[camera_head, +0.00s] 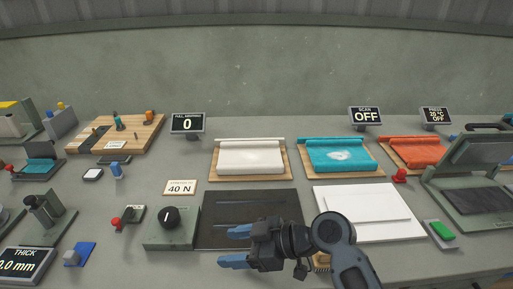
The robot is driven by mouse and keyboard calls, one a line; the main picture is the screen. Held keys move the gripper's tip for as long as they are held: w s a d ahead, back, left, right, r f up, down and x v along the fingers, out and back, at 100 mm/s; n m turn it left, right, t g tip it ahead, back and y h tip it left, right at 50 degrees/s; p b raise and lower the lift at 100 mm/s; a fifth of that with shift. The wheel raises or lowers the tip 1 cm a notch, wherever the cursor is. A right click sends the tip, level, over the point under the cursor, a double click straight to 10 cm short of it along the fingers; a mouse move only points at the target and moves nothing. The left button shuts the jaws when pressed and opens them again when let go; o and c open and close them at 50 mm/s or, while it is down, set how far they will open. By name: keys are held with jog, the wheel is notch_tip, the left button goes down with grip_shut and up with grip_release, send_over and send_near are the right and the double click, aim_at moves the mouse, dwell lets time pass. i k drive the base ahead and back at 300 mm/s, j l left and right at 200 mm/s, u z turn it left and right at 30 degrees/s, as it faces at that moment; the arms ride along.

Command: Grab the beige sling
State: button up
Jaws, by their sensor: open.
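The beige sling (250,158) is a pale off-white sheet of cloth with a rolled far edge. It lies flat on a wooden board at the back middle of the bench. My gripper (228,247) is at the front middle, over the lower part of a black plate. Its two blue fingers point left and are spread apart with nothing between them. It is nearer the front edge than the sling and well apart from it. The sling is in full view.
A teal sling (340,155) and an orange sling (415,151) lie right of the beige one. The black plate (250,207) and a white board (368,228) lie in front. A dial box (170,230) stands left of the plate. A grey press (475,180) stands at right.

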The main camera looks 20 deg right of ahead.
aim_at(248, 157)
jog(key=i+l, duration=0.5)
jog(key=l, duration=0.2)
jog(key=i+l, duration=0.2)
jog(key=l, duration=0.2)
